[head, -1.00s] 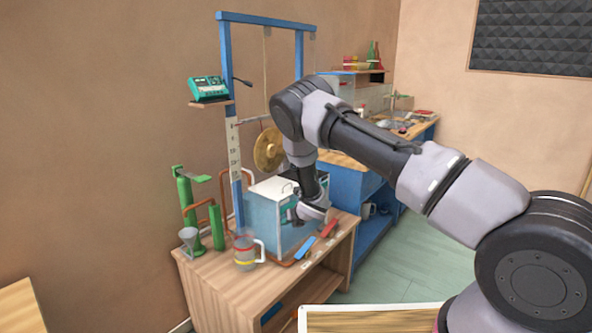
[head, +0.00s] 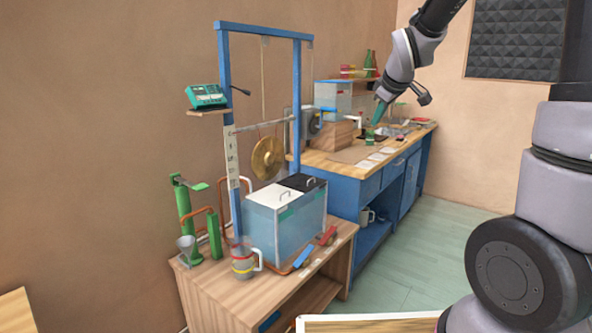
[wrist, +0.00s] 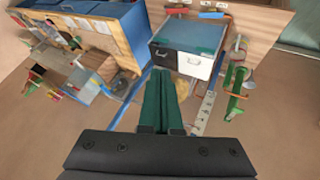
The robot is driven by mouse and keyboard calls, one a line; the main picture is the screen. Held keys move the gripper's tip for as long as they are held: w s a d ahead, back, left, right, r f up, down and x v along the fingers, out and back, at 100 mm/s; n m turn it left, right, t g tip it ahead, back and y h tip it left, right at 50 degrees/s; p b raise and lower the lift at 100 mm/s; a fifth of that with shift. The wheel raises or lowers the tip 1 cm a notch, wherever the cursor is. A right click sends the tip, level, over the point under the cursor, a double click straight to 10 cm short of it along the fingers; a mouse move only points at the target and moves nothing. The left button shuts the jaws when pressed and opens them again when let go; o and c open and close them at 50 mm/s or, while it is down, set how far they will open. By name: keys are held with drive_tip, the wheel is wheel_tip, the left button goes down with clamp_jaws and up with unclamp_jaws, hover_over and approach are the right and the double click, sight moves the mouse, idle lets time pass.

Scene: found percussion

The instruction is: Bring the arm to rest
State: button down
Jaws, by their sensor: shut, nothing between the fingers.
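My gripper (head: 377,113) is raised at the upper right of the head view, its green fingers pointing down. In the picture it overlaps the far blue workbench; its distance from the bench is hard to tell. In the wrist view the two green fingers (wrist: 160,98) lie together, shut with nothing between them. My arm is folded up at the right side of the head view, clear of the near wooden table (head: 225,300).
The near table holds a clear tank (head: 290,222) with white and black lids, a grey mug (head: 243,262) and green cylinders (head: 214,235). A brass gong (head: 267,158) hangs from a blue frame (head: 226,80). The blue workbench (head: 372,190) stands behind. The floor at right is open.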

drive_tip(key=s+d+r+m, duration=0.1)
drive_tip(key=s+r+m, duration=0.2)
drive_tip(key=s, duration=1)
drive_tip(key=s+d+r+m+g+y, duration=0.1)
drive_tip(key=s+r+m, duration=0.2)
drive_tip(key=s+m, duration=0.7)
drive_tip(key=s, duration=0.4)
